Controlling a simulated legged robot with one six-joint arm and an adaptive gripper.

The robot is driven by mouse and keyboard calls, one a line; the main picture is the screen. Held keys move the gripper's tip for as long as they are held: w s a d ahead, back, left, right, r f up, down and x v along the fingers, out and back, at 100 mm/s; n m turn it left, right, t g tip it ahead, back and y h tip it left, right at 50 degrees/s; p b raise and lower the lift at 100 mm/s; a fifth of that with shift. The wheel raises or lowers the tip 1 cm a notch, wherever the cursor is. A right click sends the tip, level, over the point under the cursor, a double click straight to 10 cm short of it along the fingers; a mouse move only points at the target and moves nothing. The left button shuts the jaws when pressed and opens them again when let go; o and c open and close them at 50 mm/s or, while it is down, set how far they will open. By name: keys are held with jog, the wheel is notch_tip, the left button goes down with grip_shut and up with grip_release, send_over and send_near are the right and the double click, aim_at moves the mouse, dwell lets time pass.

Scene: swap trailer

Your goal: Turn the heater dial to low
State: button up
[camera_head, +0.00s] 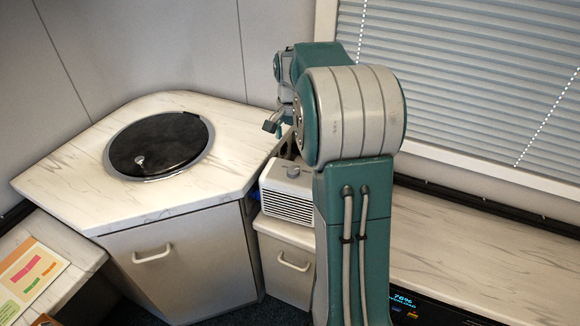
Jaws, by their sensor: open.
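The heater (288,204) is a small white box with a slatted front grille, standing on a low cabinet in the middle of the camera_head view. Its dial (293,171) shows as a small grey knob on the top face. The dial's setting is too small to read. My gripper (275,128) is open above and behind the heater, apart from the dial, near the right edge of the counter. My arm hides the heater's right side and part of the gripper.
A corner counter (230,150) with a round black lid (158,145) stands left of the heater. A low cabinet (284,262) is under the heater. Window blinds (460,80) are behind my arm. A long bench top (480,245) lies at right. A colourful sheet (32,277) lies at lower left.

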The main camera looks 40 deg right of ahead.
aim_at(293, 170)
jog(key=f, duration=0.7)
jog(key=d+f, duration=0.1)
jog(key=f, duration=0.2)
jog(key=shift+w+f, duration=0.2)
jog(key=shift+f, duration=0.65)
jog(key=c, duration=1.2)
